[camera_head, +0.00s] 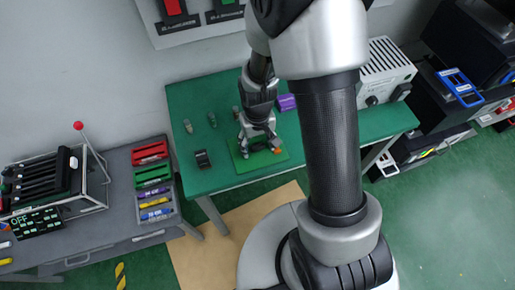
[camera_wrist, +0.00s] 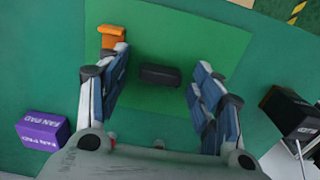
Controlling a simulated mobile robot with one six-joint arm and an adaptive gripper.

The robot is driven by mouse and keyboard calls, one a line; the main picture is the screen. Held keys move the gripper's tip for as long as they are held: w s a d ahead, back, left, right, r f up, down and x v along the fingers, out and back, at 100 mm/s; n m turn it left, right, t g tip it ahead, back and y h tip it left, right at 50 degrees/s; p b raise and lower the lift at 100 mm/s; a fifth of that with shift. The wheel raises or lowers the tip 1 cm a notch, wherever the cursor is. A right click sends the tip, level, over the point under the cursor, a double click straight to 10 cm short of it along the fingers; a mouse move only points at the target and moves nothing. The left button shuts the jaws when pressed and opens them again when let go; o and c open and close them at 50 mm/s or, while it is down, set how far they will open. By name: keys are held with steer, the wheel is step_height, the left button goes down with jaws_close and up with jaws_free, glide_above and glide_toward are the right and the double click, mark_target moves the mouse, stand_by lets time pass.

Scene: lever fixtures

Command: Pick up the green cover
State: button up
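A flat green square plate (camera_head: 241,162) lies on the green table, and it also shows in the wrist view (camera_wrist: 220,50). I cannot tell whether this is the green cover. A small dark block (camera_wrist: 160,76) sits on the plate. My gripper (camera_head: 259,146) is over the plate, pointing down. In the wrist view my gripper (camera_wrist: 162,65) has its fingers wide apart, one on each side of the dark block, with nothing held. A green item (camera_head: 152,176) also lies in the tray at left, below a red one.
An orange piece (camera_head: 277,151) is at the plate's edge, beside one finger. A purple box (camera_head: 286,102) stands behind on the table (camera_head: 190,100). A dark object (camera_head: 203,159) and small cylinders (camera_head: 212,119) stand left. A lever fixture (camera_head: 52,188) is far left.

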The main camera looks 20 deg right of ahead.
mark_target(257, 145)
steer(key=c, duration=1.2)
steer(key=shift+r, duration=0.1)
step_height(257, 145, up, 19)
steer(key=p, duration=0.6)
steer(key=w+f, duration=0.1)
steer(key=f, duration=0.1)
steer(key=w+f+b, duration=0.1)
steer(key=w+f, duration=0.1)
steer(key=w+f+b, duration=0.1)
steer(key=f, duration=0.1)
steer(key=shift+w+d+f, duration=0.15)
steer(key=shift+f, duration=0.05)
